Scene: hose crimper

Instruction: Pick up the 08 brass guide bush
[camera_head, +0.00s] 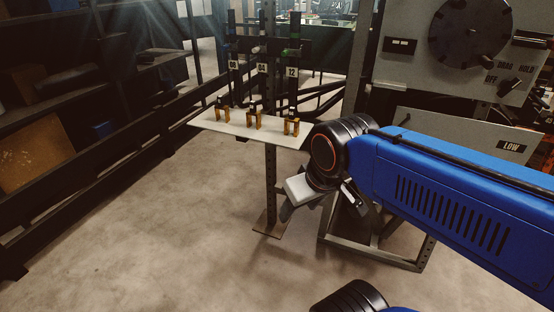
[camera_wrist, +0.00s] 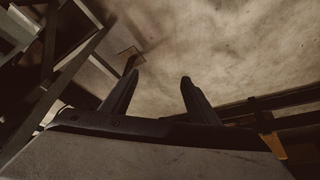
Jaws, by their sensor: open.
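Three small brass bushes with dark upper parts stand in a row on a pale shelf (camera_head: 207,123) in the head view. The left one (camera_head: 222,115) is under a tag that seems to read 08 (camera_head: 234,65). The middle one (camera_head: 254,121) is under tag 04 (camera_head: 262,68), and the right one (camera_head: 291,128) under tag 12 (camera_head: 291,72). My gripper is lower right of the shelf, apart from all three bushes. In the wrist view my gripper (camera_wrist: 160,76) is open and empty, with bare floor between its fingers. No bush is clear there.
The shelf is on a dark post with a floor plate (camera_head: 270,224). A grey machine panel (camera_head: 415,55) with a dark disc and knobs stands at right. Dark shelving with a brown box (camera_head: 37,153) lines the left. The floor in front is clear.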

